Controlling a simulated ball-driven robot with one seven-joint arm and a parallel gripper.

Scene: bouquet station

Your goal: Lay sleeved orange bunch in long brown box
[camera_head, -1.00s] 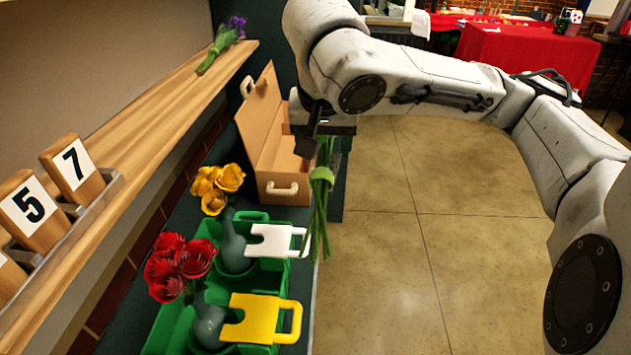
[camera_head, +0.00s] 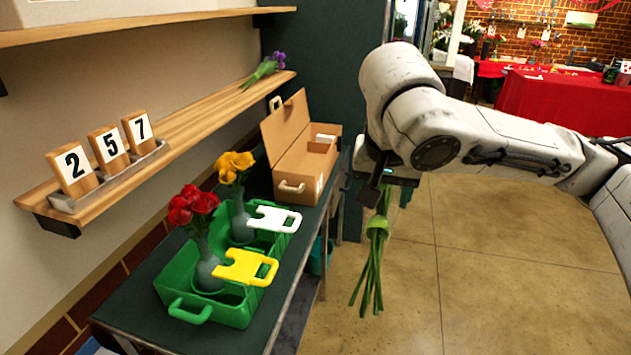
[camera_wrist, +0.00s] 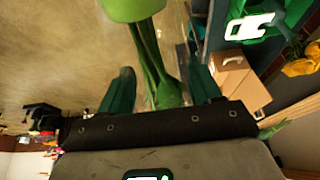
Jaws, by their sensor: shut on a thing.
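My gripper (camera_head: 374,188) is shut on a bunch of long green stems (camera_head: 371,275). The bunch hangs with its stems down, over the floor to the right of the table. A light green band or sleeve (camera_head: 377,229) wraps it below the gripper. In the wrist view, the stems (camera_wrist: 152,58) run between the two dark green fingers (camera_wrist: 160,90). No orange blooms show. The long brown box (camera_head: 290,190) stands at the table's far end, left of my gripper and apart from it. Its lid is raised on the left side, and a small white piece lies inside.
Nearer on the table (camera_head: 150,318), a green crate (camera_head: 238,311) holds grey vases with red (camera_head: 193,205) and yellow flowers (camera_head: 234,164), with yellow and white handled tags. A wooden shelf (camera_head: 187,130) bears number blocks and purple flowers (camera_head: 264,69). The floor at right is clear.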

